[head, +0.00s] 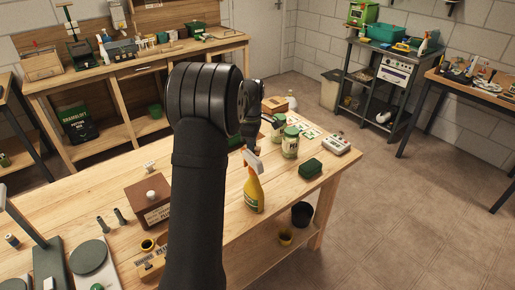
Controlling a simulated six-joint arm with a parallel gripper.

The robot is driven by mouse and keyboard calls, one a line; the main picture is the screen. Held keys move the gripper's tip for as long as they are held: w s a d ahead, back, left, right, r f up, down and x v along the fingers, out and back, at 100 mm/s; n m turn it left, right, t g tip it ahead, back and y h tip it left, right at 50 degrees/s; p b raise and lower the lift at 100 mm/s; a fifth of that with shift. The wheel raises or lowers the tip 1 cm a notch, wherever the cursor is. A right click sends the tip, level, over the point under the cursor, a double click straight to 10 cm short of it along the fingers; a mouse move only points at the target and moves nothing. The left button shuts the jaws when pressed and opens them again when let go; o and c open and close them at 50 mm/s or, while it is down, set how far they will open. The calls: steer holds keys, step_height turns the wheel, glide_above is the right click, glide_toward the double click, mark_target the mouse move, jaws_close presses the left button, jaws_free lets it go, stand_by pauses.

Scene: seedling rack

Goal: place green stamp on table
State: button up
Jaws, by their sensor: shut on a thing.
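My gripper (266,121) is partly hidden behind my dark arm, above the far right part of the wooden workbench (285,228). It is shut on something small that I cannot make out. I cannot pick out a green stamp with certainty. A dark green block-like thing (310,169) lies on the bench to the right of my gripper. Two short dark cylinders (120,215) stand on the bench to the left of my arm.
A yellow spray bottle (253,192) stands in front of my gripper. Jars (290,143) and a white device (336,146) are to its right. A brown box (149,201) stands left of my arm. Bare wood shows near the bench's right front.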

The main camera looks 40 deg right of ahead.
steer(key=s+d+f+n, duration=0.2)
steer(key=s+d+n, duration=0.35)
steer(key=s, duration=0.45)
steer(key=s+d+f+n, duration=0.1)
steer(key=s+d+n, duration=0.4)
steer(key=s, duration=0.5)
glide_above(288, 182)
steer(key=shift+m, duration=0.35)
step_height(288, 182, down, 7)
steer(key=shift+f, duration=2.05)
steer(key=shift+f, duration=0.1)
steer(key=o, duration=0.5)
steer(key=shift+f, duration=0.1)
steer(key=o, duration=0.5)
